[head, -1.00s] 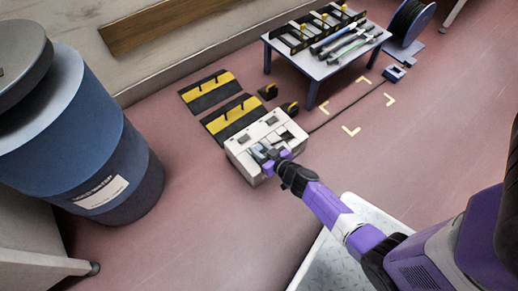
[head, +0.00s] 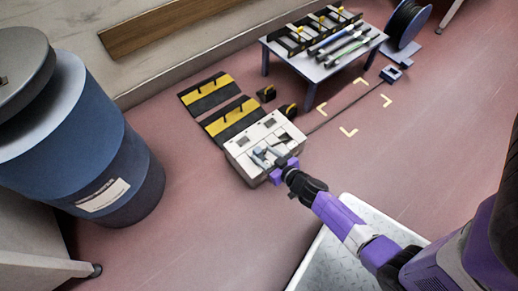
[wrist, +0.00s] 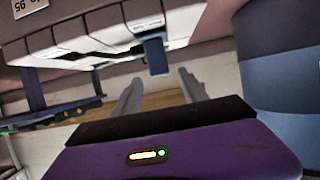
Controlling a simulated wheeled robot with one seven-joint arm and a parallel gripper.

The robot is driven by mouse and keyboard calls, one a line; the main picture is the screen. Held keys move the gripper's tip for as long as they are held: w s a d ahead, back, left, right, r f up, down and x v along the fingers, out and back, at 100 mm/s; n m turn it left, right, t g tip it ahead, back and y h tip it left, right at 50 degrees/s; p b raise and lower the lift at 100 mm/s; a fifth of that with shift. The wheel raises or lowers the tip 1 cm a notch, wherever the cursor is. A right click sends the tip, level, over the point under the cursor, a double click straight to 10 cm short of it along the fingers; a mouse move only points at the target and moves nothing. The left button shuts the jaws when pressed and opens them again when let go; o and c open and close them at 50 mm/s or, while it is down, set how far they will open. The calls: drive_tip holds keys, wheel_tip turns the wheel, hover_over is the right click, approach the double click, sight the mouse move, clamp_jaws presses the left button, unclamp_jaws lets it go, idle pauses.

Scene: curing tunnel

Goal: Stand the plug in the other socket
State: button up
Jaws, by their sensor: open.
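The plug (wrist: 156,55) is a dark blue block at the edge of the white socket box (wrist: 90,30) in the wrist view. It appears to sit in the box; how deep it goes is hidden. In the head view the socket box (head: 243,145) stands on the floor, with dark openings in its top. My gripper (wrist: 157,77) is open, its two grey fingers apart, with the plug ahead of and between their tips and no clear contact. In the head view my gripper (head: 268,157) is at the box's near right side, and the plug is hard to tell from the fingers.
A blue drum (head: 105,150) stands at the left. Black-and-yellow plates (head: 207,93) lie behind the box. A low table (head: 322,68) with tools and a cable reel (head: 407,22) stand at the back.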

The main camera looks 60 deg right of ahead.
drive_tip(key=s+a+r+n+t+y+p, duration=0.1)
drive_tip(key=s+a+r, duration=0.5)
drive_tip(key=s+r, duration=0.25)
drive_tip(key=s+a+r+n+y+p, duration=0.1)
drive_tip(key=s+a+r+n, duration=0.1)
drive_tip(key=s+a+r, duration=0.75)
drive_tip(key=a+r, duration=0.1)
drive_tip(key=r, duration=0.7)
drive_tip(key=s+a+r+t+y, duration=0.1)
drive_tip(key=s+a+r, duration=0.2)
drive_tip(key=r, duration=0.7)
drive_tip(key=shift+y, duration=0.3)
